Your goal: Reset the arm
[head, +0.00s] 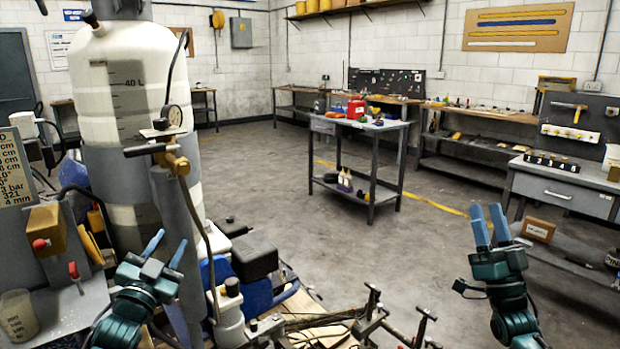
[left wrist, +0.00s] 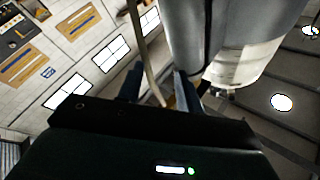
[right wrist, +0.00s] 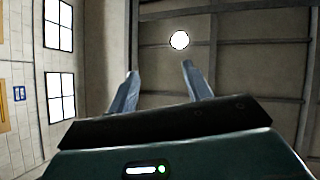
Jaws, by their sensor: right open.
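My left gripper (head: 168,242) is at the lower left of the head view, fingers pointing up and apart, in front of the line striper's grey column (head: 165,208). In the left wrist view its fingers (left wrist: 158,88) are apart, and a thin hose passes behind or between them; I cannot tell which. No grasp on it is visible. My right gripper (head: 487,212) is raised at the lower right, fingers apart and empty, over open floor. In the right wrist view its fingers (right wrist: 158,85) have only wall and ceiling behind them. No separate striper arm can be told apart.
Metal rods and levers (head: 370,318) lie low between my arms. A grey cart (head: 365,150) stands mid-room. A drawer bench (head: 560,188) is at right. Floor between is free.

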